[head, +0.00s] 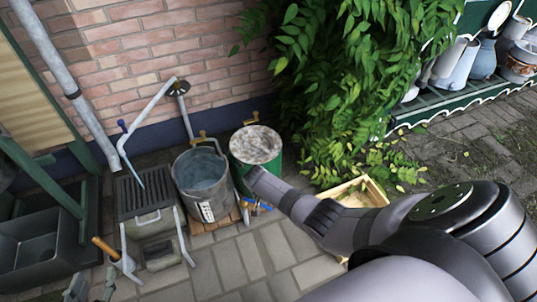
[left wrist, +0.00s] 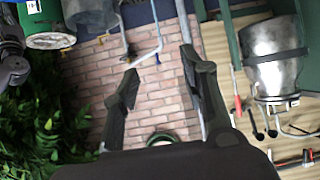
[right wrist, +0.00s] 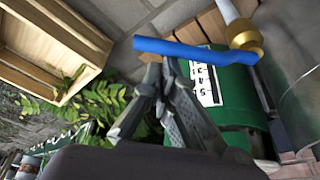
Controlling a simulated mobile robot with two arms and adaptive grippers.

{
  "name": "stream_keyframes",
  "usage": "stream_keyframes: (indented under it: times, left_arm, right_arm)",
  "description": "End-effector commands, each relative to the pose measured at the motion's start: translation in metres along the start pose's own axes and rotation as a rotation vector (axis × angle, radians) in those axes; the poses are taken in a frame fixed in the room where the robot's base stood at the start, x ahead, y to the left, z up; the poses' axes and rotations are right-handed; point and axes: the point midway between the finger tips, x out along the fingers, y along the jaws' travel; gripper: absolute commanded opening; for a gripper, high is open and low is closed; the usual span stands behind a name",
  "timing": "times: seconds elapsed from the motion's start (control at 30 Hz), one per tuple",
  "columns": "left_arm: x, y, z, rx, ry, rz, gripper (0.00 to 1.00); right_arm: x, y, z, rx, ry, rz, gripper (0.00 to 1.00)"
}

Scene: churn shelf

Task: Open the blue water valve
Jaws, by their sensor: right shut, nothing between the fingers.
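The blue valve handle (right wrist: 190,50) is a flat lever on a brass tap (right wrist: 243,38) in the right wrist view. In the head view the blue handle (head: 262,206) shows small, low at the front of the green barrel (head: 256,146). My right gripper (right wrist: 162,75) is shut and empty, its fingertips right at the underside of the handle's left half. I cannot tell whether they touch it. In the head view my right arm hides part of the barrel. My left gripper (left wrist: 158,62) is open and empty, away from the valve.
A metal bucket (head: 203,183) stands left of the barrel, and a grated drain box (head: 145,195) is further left. A wooden crate (head: 374,187) lies on the paving right of the barrel. Leafy branches (head: 345,80) hang behind. A brick wall (head: 140,50) closes the back.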

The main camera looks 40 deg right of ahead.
Motion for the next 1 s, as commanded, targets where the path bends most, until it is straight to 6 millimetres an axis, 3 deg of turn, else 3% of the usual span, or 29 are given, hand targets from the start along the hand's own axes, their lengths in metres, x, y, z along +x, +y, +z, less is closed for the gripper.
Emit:
stream_keyframes:
  times: [0.13, 0.3, 0.7, 1.0]
  left_arm:
    - [-0.008, -0.004, 0.025, -0.001, -0.132, -0.009, 0.40]
    - [-0.011, -0.005, 0.036, -0.002, -0.185, -0.011, 0.40]
    - [-0.006, -0.004, 0.024, -0.001, -0.122, -0.008, 0.40]
    - [-0.004, -0.003, 0.019, -0.001, -0.094, -0.007, 0.40]
  right_arm:
    - [-0.006, 0.002, 0.015, 0.127, -0.005, 0.040, 0.00]
    - [-0.009, 0.003, 0.030, 0.279, -0.005, 0.089, 0.00]
    - [-0.018, -0.002, 0.056, 0.563, -0.003, 0.181, 0.00]
    - [-0.021, -0.005, 0.065, 0.558, -0.002, 0.178, 0.00]
